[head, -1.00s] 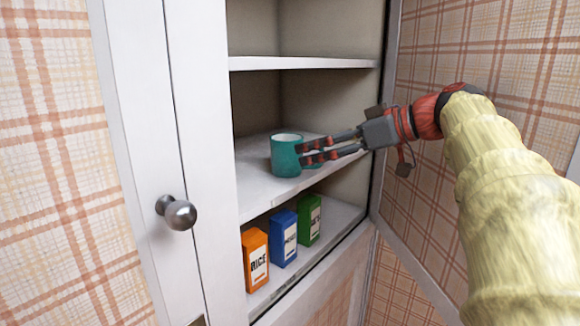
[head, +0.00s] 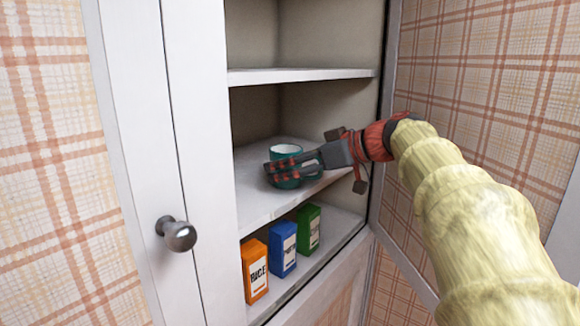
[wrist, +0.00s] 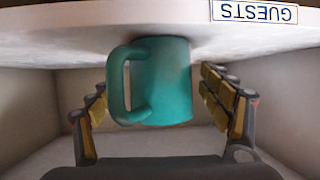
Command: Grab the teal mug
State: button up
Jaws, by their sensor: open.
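The teal mug (head: 285,150) stands on the middle shelf of the open cabinet. My gripper (head: 270,173) reaches in from the right, and its fingers cover part of the mug in the head view. In the wrist view, which is upside down, the mug (wrist: 165,85) lies between the two spread fingers of my gripper (wrist: 155,84). Its handle is on the left side there, near the left finger. A gap shows between the mug and the right finger. The gripper is open and not closed on the mug.
The middle shelf (head: 262,205) has bare room in front of the mug. An upper shelf (head: 300,75) is above. Orange (head: 255,272), blue (head: 283,245) and green (head: 308,230) boxes stand on the shelf below. A "GUESTS" label (wrist: 254,12) shows on the shelf edge.

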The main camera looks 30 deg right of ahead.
jog(key=shift+s, duration=0.1)
jog(key=c, duration=1.5)
jog(key=shift+r, duration=0.1)
